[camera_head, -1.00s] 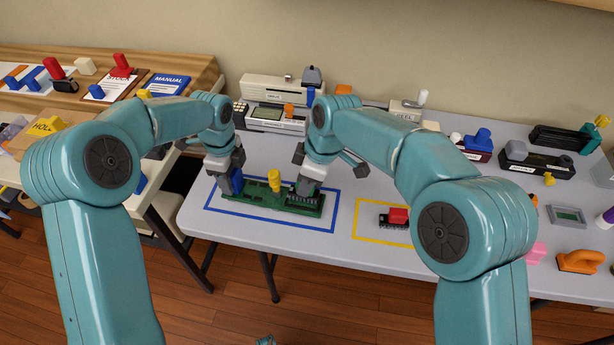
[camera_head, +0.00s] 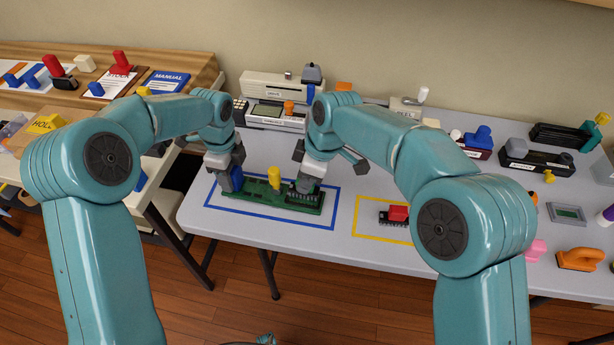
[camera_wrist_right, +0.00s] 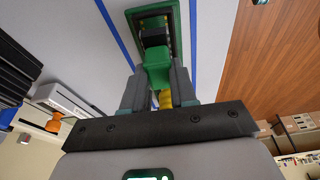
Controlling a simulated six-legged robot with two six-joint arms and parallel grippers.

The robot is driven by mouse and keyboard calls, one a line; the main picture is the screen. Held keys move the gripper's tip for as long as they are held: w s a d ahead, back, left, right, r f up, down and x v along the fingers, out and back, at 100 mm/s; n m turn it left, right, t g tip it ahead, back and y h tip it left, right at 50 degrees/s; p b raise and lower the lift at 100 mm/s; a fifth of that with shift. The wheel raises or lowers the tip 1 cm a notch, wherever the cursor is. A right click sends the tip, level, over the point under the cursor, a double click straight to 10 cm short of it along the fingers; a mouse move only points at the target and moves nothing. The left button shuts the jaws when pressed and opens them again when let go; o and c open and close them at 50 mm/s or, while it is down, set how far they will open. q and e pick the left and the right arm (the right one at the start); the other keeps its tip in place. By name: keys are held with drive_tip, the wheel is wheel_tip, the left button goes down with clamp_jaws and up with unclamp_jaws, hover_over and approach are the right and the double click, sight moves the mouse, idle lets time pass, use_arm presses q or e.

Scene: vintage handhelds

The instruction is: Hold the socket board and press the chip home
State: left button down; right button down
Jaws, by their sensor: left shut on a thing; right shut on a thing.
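The green socket board (camera_head: 262,200) lies inside a blue outline on the grey table. My left gripper (camera_head: 231,183) is shut on a blue grip (camera_head: 237,178) at the board's left end. A yellow peg (camera_head: 270,176) stands near the board's middle. My right gripper (camera_head: 306,186) is low over the black socket area at the board's right. In the right wrist view it is shut on a green block (camera_wrist_right: 157,65), with a black part (camera_wrist_right: 154,33) just beyond it over the board. I cannot tell whether the chip is seated; the fingers hide its contact.
A black part with a red grip (camera_head: 398,213) lies inside a yellow outline to the right. Old handheld devices (camera_head: 276,117) stand along the back. An orange grip (camera_head: 580,260) is at the far right. The table in front of the board is clear.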

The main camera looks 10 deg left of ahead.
use_arm(q)
drive_tip(key=shift+s+f, duration=0.2)
drive_tip(key=shift+f, duration=0.05)
use_arm(e)
drive_tip(key=shift+f, duration=1)
drive_tip(key=shift+f, duration=0.1)
drive_tip(key=c, duration=0.8)
unclamp_jaws()
drive_tip(key=v, duration=1.2)
